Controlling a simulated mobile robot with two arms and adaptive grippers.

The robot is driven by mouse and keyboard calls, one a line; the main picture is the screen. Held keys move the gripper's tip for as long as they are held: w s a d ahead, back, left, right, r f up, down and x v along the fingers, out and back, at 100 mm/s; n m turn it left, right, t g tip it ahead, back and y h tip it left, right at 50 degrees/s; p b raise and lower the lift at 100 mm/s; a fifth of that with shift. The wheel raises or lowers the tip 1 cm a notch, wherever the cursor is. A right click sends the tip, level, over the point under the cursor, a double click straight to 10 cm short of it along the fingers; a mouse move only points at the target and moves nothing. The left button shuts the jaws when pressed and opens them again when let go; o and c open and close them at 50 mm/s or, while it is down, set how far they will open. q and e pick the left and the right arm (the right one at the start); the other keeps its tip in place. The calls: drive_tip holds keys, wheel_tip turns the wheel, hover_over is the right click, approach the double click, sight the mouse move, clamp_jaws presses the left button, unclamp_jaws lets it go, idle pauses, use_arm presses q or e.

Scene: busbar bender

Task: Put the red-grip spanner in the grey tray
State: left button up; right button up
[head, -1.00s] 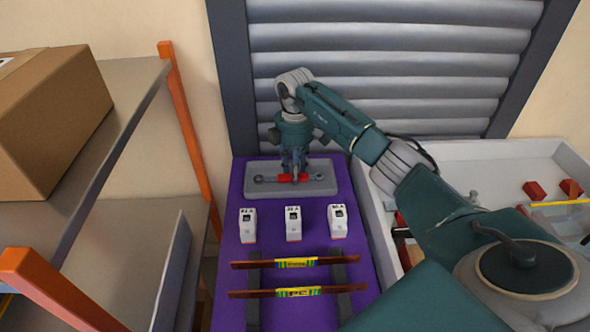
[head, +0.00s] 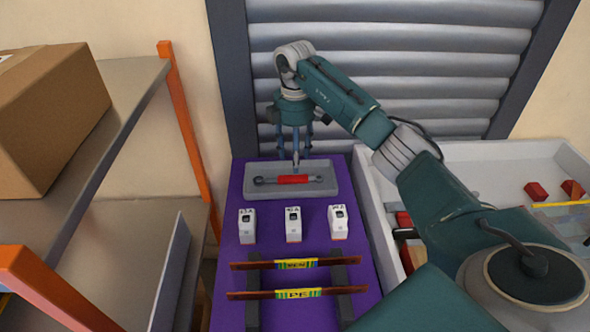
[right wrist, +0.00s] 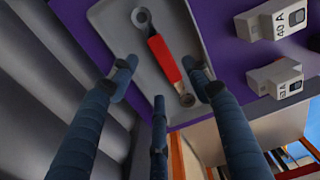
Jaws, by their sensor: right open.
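The red-grip spanner (head: 293,179) lies in the grey tray (head: 322,187) at the back of the purple bench top. In the right wrist view the spanner (right wrist: 163,58) lies flat on the floor of the tray (right wrist: 107,27), with its red grip in the middle and a metal ring at each end. My right gripper (head: 296,163) is open and empty above the tray, its fingers pointing down. In the right wrist view its fingers (right wrist: 160,92) are spread apart and do not hold the spanner. My left gripper is not in view.
Three white breakers (head: 293,225) stand in front of the tray. Two copper busbars (head: 335,261) lie across dark rails nearer me. A white bin (head: 470,153) with red pieces is at right, a shelf with a cardboard box (head: 50,115) at left.

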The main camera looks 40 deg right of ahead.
wheel_tip(320, 180, up, 6)
drive_tip(key=shift+f+b, duration=0.1)
drive_tip(key=shift+b, duration=0.2)
idle(0.3)
